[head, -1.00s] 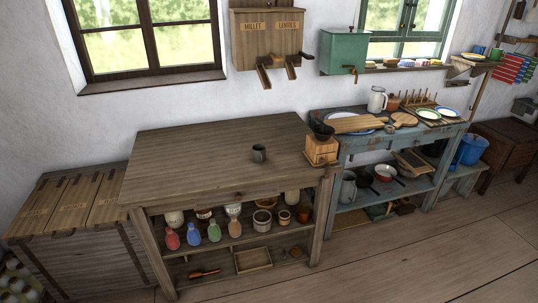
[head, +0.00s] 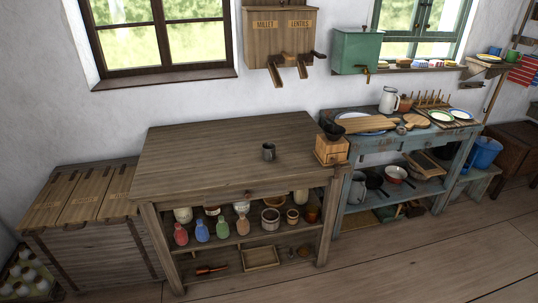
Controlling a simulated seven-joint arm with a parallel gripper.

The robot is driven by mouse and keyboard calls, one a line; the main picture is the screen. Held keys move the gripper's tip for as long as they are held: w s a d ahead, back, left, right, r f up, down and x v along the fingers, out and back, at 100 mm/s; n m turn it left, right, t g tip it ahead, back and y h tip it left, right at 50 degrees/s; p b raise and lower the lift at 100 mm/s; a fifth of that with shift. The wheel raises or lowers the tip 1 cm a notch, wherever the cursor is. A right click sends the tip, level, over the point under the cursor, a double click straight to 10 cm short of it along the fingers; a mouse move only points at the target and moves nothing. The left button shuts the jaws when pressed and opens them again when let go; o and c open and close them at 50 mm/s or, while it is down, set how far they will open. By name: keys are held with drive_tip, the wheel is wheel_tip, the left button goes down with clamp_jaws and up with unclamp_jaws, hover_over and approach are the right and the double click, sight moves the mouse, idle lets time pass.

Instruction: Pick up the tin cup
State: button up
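The tin cup (head: 269,152) is small and dark grey. It stands upright on the bare top of the brown wooden table (head: 205,160), right of the middle. Nothing covers it. My gripper is not in view.
A wooden grinder (head: 331,148) stands at the table's right end. Jars and coloured bottles (head: 202,230) fill the shelf below. A blue bench (head: 370,148) with boards, plates and a white jug (head: 389,100) adjoins on the right. Lidded bins (head: 82,199) stand left. Open floor lies in front.

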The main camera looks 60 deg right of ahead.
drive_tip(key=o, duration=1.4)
